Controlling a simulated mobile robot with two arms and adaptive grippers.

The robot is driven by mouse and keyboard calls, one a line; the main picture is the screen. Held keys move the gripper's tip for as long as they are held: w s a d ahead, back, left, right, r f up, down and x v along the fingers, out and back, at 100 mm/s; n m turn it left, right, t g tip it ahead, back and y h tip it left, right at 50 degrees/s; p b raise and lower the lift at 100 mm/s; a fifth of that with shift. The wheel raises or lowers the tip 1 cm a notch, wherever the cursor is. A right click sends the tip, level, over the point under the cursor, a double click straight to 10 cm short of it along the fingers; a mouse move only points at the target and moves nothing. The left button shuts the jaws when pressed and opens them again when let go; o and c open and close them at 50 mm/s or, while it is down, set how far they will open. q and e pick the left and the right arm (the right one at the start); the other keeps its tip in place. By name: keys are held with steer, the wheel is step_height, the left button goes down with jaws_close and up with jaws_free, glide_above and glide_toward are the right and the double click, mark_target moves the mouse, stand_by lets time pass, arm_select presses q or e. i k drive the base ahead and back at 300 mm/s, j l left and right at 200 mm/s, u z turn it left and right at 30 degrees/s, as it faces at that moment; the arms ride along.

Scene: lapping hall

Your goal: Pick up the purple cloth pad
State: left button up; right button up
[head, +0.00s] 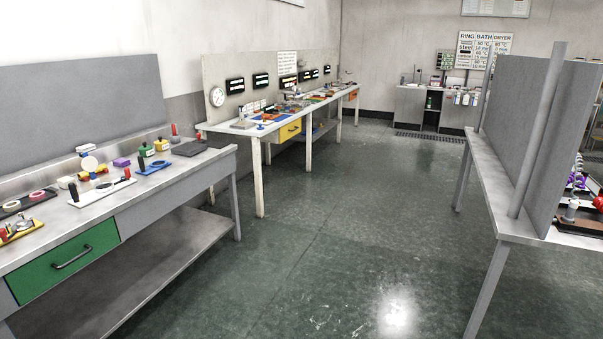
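A small purple block-shaped item (121,162) lies on the left workbench (190,177), toward its back edge. It may be the purple cloth pad, but it is too small here to tell its material. A white round thing (89,164) stands to its left, and a green and black bottle-like item (146,150) stands to its right. Small purple things (577,181) also show at the far right, partly cut off by the picture edge. Neither of my grippers is in view.
The left bench has a green drawer (65,262) and a lower shelf. A dark block (189,148) lies near its far end. Another bench with a yellow drawer (289,131) stands beyond. A bench with a grey panel (520,130) stands right. The green floor (300,260) between is clear.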

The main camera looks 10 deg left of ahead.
mark_target(122, 162)
steer(key=i+l, duration=0.1)
steer(key=i, duration=0.5)
steer(key=i+l+u, duration=0.15)
steer(key=i, duration=0.45)
steer(key=i+l, duration=0.1)
steer(key=i, duration=0.45)
steer(key=i+u, duration=0.25)
steer(key=u, duration=0.15)
steer(key=i+u, duration=0.4)
steer(key=i+l+u, duration=0.1)
steer(key=u, duration=0.35)
steer(key=i+l+u, duration=0.2)
steer(key=u, duration=0.2)
steer(key=i+l+u, duration=0.25)
steer(key=u, duration=0.15)
